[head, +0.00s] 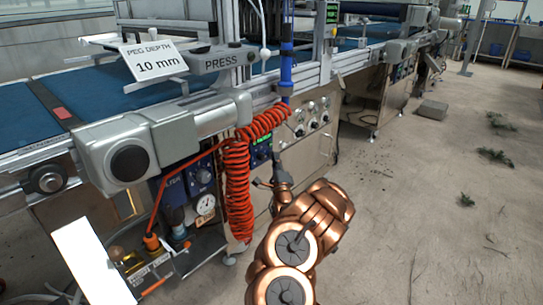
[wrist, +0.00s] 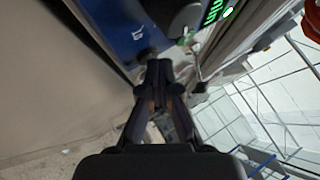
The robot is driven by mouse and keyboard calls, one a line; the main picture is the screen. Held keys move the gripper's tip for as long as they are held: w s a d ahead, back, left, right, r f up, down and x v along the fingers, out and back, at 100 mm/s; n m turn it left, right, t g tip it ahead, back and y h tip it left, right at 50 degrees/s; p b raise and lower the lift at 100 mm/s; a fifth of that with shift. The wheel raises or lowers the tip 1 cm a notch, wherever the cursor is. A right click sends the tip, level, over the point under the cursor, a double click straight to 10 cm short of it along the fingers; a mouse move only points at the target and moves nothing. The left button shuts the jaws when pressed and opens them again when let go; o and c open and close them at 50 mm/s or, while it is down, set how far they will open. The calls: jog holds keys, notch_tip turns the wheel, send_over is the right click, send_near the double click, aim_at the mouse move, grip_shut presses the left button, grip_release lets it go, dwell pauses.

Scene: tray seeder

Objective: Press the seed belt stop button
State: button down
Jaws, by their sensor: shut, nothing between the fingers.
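A blue drive box with a green lit display (head: 262,153) sits under the machine, partly hidden behind the orange coiled hose. Its blue face (wrist: 112,22) fills the upper middle of the wrist view, with a dark round knob (wrist: 172,14) on it. My gripper (wrist: 160,66) is shut and empty, its fingertips pointing at the lower part of this box. A small dark round part lies just beyond the tips; I cannot tell whether they touch it. In the head view my gripper (head: 277,168) is small and close to the box. I cannot make out a labelled stop button.
The orange coiled hose (head: 238,190) hangs just left of my gripper. A steel panel with several knobs (head: 312,122) is to the upper right. A blue belt (head: 120,97) runs above, with a "PRESS" unit (head: 222,60). The concrete floor (head: 420,200) to the right is mostly open.

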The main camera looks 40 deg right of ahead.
jog(key=shift+s+r+p, duration=0.15)
jog(key=shift+s+p, duration=0.05)
jog(key=shift+p, duration=0.25)
jog(key=shift+s+p, duration=0.3)
jog(key=shift+p, duration=0.05)
jog(key=s+p, duration=0.6)
jog(key=shift+d, duration=0.3)
dwell(1.1)
